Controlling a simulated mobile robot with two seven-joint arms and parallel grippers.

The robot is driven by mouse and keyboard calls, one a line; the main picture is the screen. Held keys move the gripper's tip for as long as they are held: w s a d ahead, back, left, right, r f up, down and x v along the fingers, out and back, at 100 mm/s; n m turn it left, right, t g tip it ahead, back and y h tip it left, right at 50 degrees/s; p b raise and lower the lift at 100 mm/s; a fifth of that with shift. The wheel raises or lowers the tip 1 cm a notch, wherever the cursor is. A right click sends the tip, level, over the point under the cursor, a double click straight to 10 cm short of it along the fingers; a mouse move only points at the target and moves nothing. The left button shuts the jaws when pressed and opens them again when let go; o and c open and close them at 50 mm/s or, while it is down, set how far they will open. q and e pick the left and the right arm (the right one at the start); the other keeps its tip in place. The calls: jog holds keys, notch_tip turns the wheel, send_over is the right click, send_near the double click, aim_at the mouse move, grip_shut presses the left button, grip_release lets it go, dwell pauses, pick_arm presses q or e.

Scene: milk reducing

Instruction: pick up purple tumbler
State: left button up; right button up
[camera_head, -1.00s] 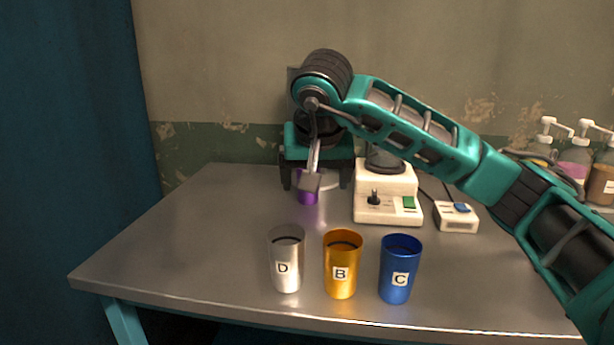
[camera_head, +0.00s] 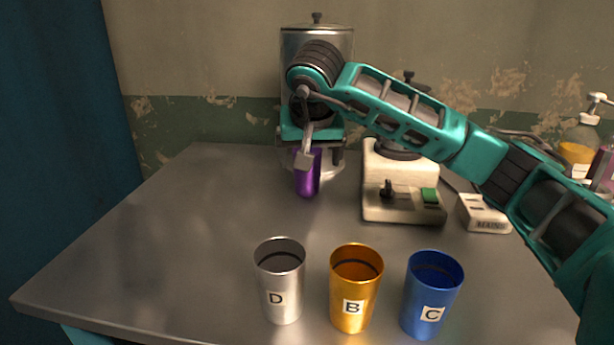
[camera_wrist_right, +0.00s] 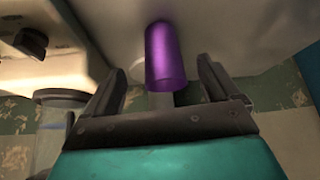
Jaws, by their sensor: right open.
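The purple tumbler (camera_head: 307,181) stands at the back of the grey table, in front of the metal canister machine. In the right wrist view the purple tumbler (camera_wrist_right: 170,55) lies between the two finger tips, with a gap on each side. My right gripper (camera_wrist_right: 160,66) is open and holds nothing. In the head view my right gripper (camera_head: 312,150) is at the tumbler's upper part, and my wrist hides some of it. My left gripper is not in view.
A silver cup D (camera_head: 281,285), a gold cup B (camera_head: 354,290) and a blue cup C (camera_head: 432,295) stand along the front edge. A white appliance (camera_head: 400,195) is right of the tumbler, with a small white box (camera_head: 484,213) beyond it. The left table half is clear.

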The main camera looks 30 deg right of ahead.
aim_at(308, 194)
jog(key=b+x, duration=0.1)
jog(key=x, duration=0.5)
jog(key=shift+w, duration=0.15)
jog(key=shift+w+d+f+b, duration=0.15)
jog(key=shift+w+f+b, duration=0.15)
jog(key=shift+f+b, duration=0.1)
jog(key=shift+c, duration=0.4)
jog(key=c, duration=1.2)
jog(key=shift+r, duration=0.1)
